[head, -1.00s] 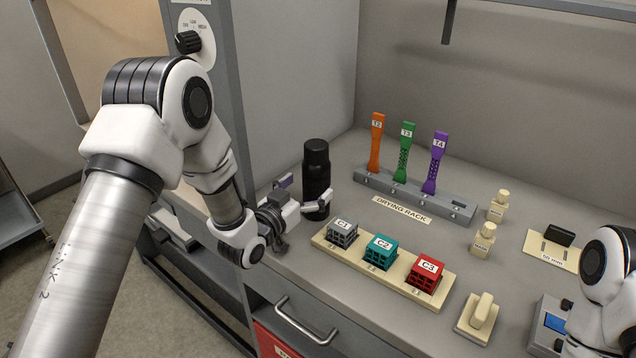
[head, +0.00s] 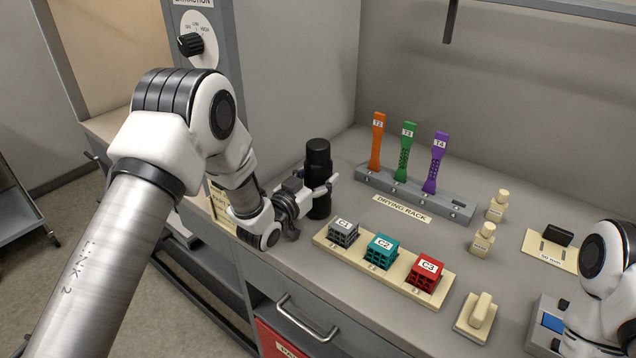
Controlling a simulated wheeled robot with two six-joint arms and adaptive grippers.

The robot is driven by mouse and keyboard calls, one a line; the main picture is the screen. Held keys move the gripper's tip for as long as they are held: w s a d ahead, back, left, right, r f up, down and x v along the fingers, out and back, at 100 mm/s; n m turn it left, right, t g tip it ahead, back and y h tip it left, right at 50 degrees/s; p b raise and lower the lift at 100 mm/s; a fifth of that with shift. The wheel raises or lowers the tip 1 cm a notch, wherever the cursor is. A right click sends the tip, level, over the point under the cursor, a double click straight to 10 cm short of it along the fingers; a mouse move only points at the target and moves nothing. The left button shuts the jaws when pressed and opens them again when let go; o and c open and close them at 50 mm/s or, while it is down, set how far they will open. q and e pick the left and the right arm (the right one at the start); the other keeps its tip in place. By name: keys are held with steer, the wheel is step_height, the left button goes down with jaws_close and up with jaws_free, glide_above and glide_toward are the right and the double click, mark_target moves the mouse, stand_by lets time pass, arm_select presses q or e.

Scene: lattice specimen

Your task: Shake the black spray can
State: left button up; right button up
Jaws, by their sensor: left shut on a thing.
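The black spray can (head: 318,165) stands upright at the left end of the grey bench, behind the cube tray. My left gripper (head: 322,188) is at the can's lower half, with its fingers shut on the can. One pale fingertip shows across the can's front right side. The can's base looks to be at or just above the bench; I cannot tell which. My right arm shows at the right edge, but its gripper is not visible.
A tray (head: 320,236) with lattice cubes C1, C2 and C3 lies just in front of the can. The drying rack (head: 415,195) holds orange, green and purple specimens behind it. Small cream bottles (head: 483,240) stand further right. A grey wall panel rises behind the can.

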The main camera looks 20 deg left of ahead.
mark_target(311, 151)
arm_select(q)
step_height(311, 151, up, 8)
steer(key=shift+r+b, duration=0.2)
steer(key=shift+b, duration=0.4)
step_height(311, 151, up, 4)
steer(key=shift+f+p, duration=0.1)
steer(key=shift+p, duration=0.55)
steer(key=shift+r, duration=0.45)
